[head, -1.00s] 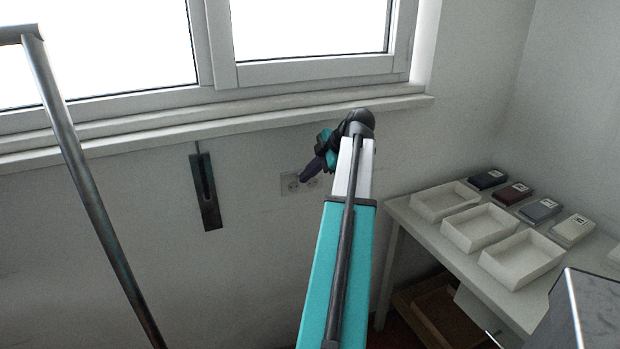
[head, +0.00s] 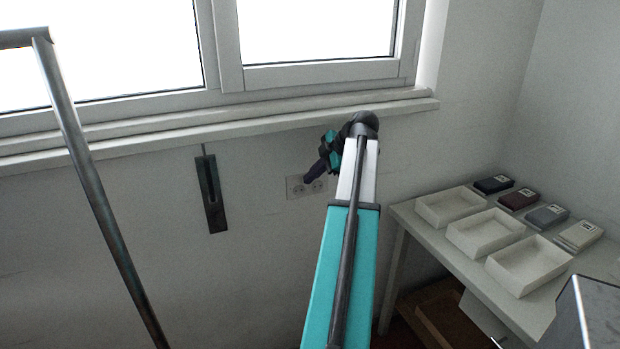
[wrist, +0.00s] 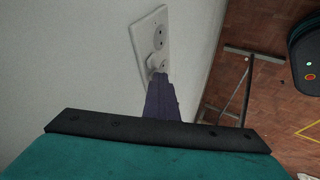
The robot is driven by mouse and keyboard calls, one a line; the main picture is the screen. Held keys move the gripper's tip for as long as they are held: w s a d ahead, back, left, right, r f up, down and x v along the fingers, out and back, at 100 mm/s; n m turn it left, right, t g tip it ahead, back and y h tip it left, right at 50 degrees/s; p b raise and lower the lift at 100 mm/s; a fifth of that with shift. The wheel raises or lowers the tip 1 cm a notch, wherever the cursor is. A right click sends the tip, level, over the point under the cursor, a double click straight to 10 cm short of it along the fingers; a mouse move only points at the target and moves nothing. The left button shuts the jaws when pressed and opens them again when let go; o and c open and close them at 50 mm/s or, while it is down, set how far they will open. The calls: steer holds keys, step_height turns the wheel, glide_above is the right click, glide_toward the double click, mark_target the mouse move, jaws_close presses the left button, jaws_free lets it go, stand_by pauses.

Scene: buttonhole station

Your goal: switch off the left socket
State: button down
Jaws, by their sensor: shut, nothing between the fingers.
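A pale socket plate (head: 293,188) with two round outlets is set in the wall below the window sill. It also shows at the top of the wrist view (wrist: 147,22). My gripper (head: 308,181) is shut and empty, its dark purple fingers pointing at the plate. In the wrist view the fingertips (wrist: 158,77) are at the nearer outlet (wrist: 157,62) and cover part of it. I cannot tell whether they touch it. The other outlet (wrist: 160,29) is clear. In the head view the left outlet shows beside the fingertips. No switch position can be made out.
A dark slotted plate (head: 211,195) hangs on the wall left of the sockets. The window sill (head: 250,118) juts out above. A table (head: 408,214) with white trays (head: 450,207) and small boxes stands at the right. A metal pole (head: 100,200) rises at the left.

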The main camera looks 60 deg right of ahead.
steer(key=shift+w+r, duration=0.1)
steer(key=shift+r, duration=0.1)
steer(key=shift+r, duration=0.55)
steer(key=shift+p, duration=0.3)
steer(key=shift+a, duration=0.1)
steer(key=v, duration=1.2)
steer(key=shift+s+a+b, duration=0.2)
steer(key=shift+a+b, duration=0.25)
steer(key=shift+a, duration=0.1)
